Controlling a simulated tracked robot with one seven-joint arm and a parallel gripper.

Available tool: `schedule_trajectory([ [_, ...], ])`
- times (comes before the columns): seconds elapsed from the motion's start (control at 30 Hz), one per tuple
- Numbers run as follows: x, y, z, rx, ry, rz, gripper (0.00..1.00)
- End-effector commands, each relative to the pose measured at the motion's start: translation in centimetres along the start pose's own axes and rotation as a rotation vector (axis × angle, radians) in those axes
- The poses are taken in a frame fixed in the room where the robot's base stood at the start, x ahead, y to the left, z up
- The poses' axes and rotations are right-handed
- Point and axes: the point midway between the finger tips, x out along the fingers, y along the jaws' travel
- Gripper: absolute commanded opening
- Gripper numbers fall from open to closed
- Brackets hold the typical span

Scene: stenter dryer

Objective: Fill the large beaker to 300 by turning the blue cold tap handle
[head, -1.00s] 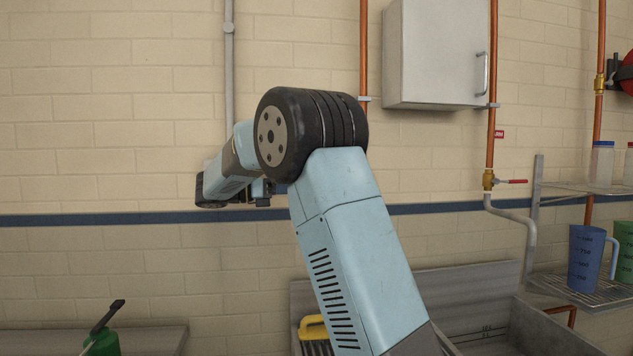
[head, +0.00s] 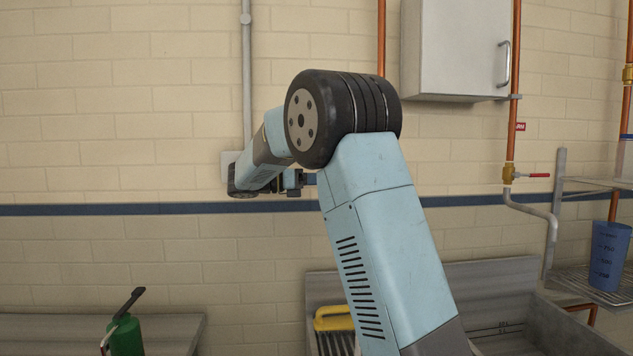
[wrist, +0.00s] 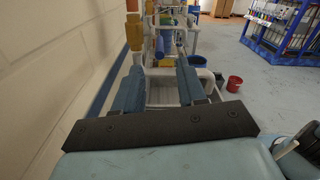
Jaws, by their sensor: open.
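No blue cold tap handle can be made out in the head view. A tap with a red lever handle (head: 525,175) sits on the copper pipe at the right. A blue graduated jug (head: 608,258) stands on a wire rack at the right edge; I cannot tell whether it is the large beaker. My gripper (wrist: 160,88) shows two blue fingers apart with nothing between them in the wrist view. In the head view my arm hides most of it. Small blue and yellow items beyond the fingers are too small to identify.
A sink (head: 505,335) lies below the tap, partly hidden by my arm, with a yellow-handled item (head: 333,318) at its left. A green can (head: 126,336) stands by a bench (head: 175,325). A wall cabinet (head: 455,45) hangs above. A red bucket (wrist: 234,84) is on the floor.

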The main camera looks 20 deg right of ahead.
Motion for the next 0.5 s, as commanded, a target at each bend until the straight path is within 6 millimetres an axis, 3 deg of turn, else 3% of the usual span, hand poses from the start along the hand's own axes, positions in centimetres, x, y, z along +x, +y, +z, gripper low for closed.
schedule_trajectory([
  [0.5, 3.0, 0.0, 0.0, 0.0, 0.0, 0.0, 0.41],
])
